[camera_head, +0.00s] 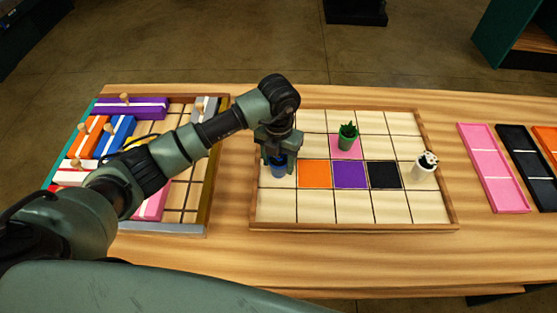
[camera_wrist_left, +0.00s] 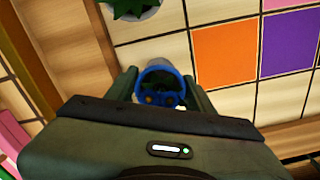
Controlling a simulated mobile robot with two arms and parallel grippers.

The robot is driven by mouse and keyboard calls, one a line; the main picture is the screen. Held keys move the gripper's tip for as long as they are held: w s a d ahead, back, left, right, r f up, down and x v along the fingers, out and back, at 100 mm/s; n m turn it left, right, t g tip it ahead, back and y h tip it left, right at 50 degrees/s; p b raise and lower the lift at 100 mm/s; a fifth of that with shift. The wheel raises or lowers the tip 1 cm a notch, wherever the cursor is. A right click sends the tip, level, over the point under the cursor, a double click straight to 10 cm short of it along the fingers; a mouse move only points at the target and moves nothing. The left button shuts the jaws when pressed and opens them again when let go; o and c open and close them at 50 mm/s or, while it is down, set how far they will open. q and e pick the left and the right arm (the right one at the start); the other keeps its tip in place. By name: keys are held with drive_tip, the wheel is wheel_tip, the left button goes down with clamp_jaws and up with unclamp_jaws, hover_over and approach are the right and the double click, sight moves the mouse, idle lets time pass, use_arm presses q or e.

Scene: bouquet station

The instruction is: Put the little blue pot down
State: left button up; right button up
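The little blue pot (camera_head: 278,170) is at the left end of the row with the coloured squares on the wooden grid board (camera_head: 355,227). In the left wrist view the blue pot (camera_wrist_left: 144,77) shows its round rim, with small brownish things inside. My left gripper (camera_head: 278,157) is over the pot, its fingers (camera_wrist_left: 161,92) close on both sides of it, shut on it. I cannot tell whether the pot's base touches the board. The square under it is hidden. My right gripper is not in view.
A green potted plant (camera_head: 347,136) stands on a pink square, and a white pot (camera_head: 424,168) at the board's right. Another plant (camera_wrist_left: 130,8) is just beyond the blue pot. Orange (camera_head: 314,174), purple (camera_head: 350,174) and black (camera_head: 384,175) squares are clear. A block tray (camera_head: 186,228) lies left.

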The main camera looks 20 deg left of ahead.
use_arm(q)
drive_tip(key=shift+o, duration=1.2)
drive_tip(key=shift+r, duration=0.5)
wheel_tip(320, 180, up, 11)
drive_tip(key=b, duration=0.3)
drive_tip(key=shift+f, duration=0.2)
drive_tip(key=shift+r, duration=0.4)
